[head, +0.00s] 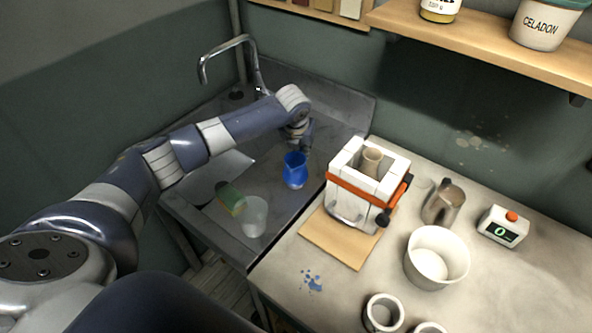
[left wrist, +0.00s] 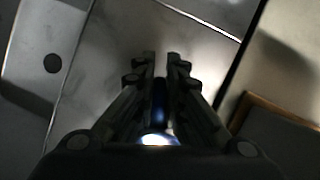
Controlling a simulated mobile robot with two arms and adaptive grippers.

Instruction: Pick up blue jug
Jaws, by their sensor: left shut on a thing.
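The blue jug (head: 295,172) is upright over the steel sink unit, left of the strapped white mould. My left gripper (head: 299,146) reaches down to it from behind, at its upper back side, and is shut on it. In the left wrist view the fingers of the left gripper (left wrist: 160,75) are close together, with a blue part of the jug (left wrist: 159,96) between them. Most of the jug is hidden there by the gripper body. I cannot tell whether its base touches the steel. My right gripper is not in view.
A translucent cup (head: 254,217) and a green and yellow sponge (head: 231,201) are in front of the jug. The white mould (head: 345,163) with an orange strap stands close on the right. A metal pitcher (head: 441,205) and white bucket (head: 436,258) stand farther right. A tap (head: 228,46) rises behind.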

